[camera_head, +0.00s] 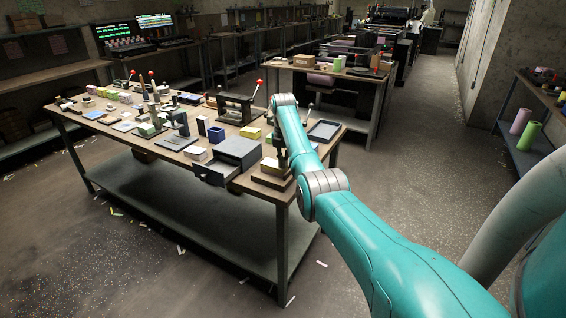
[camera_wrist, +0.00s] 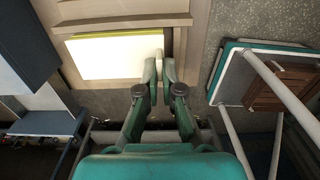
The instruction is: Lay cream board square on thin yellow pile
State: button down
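The cream board square (camera_wrist: 112,58) lies flat in the wrist view, with a yellow strip (camera_wrist: 110,36) along its far edge. The yellow seems to be the thin pile under it. Both are in a brown wooden tray with raised edges (camera_wrist: 125,22). My gripper (camera_wrist: 160,70) is at the board's right edge, its two fingertips close together with a narrow gap. A small pale bit shows just beyond the tips; whether they touch or pinch the board is unclear. In the head view the brown tray (camera_head: 268,182) is at the table's near right corner, partly hidden by my arm.
A grey box with an open drawer (camera_head: 238,150) stands left of the tray. A shallow grey tray (camera_head: 324,130) lies to its right. A yellow block (camera_head: 250,132), a red-knobbed press (camera_head: 236,108) and many small items crowd the table. The near right table edge is close.

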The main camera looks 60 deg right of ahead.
jog(key=c, duration=0.8)
grip_release()
jog(key=shift+o, duration=0.2)
jog(key=shift+r, duration=0.15)
jog(key=shift+r, duration=2.85)
